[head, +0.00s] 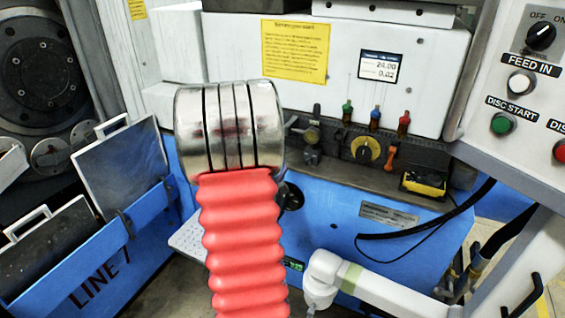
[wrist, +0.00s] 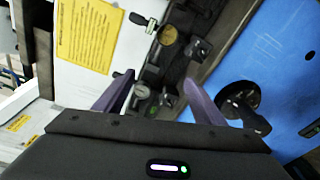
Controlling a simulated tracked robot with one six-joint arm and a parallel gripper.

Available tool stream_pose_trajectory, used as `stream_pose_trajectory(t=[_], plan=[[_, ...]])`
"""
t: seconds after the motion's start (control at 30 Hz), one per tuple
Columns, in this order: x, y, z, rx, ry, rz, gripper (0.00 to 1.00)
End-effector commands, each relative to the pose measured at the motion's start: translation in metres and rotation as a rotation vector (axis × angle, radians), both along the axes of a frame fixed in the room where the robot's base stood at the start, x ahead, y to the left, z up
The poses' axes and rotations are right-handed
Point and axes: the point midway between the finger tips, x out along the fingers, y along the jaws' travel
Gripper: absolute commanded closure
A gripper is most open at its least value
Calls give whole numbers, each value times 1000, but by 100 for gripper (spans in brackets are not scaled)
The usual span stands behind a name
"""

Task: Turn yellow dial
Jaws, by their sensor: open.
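The yellow dial (head: 366,151) sits on the dark control strip of the grinder in the head view. It has a dark centre bar and lies below the coloured levers. My gripper (wrist: 157,80) shows in the wrist view with its two purple fingers apart and nothing held between them. It faces the dark strip, where small knobs and fittings lie beyond the fingertips. I cannot tell whether the round brownish knob (wrist: 168,36) there is the yellow dial. My gripper is not visible in the head view.
A ribbed red hose with a metal collar (head: 230,130) blocks the middle-left of the head view. An orange lever (head: 390,157) hangs close right of the dial, and a yellow-black box (head: 423,184) lies farther right. A black handwheel (wrist: 240,100) is right of my fingers.

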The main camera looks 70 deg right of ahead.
Motion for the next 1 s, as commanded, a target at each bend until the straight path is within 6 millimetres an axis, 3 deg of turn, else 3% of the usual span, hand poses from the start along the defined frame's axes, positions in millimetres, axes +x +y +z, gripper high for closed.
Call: stream_pose_trajectory(t=[0.17,0.27,0.5,0.73,0.87,1.0], plan=[[78,40,18,108,-207,184,36],[124,74,27,206,-327,291,36],[205,177,46,487,-551,491,36],[243,292,59,792,-674,592,36],[246,357,63,965,-704,605,36],[235,422,66,1138,-711,584,36]])
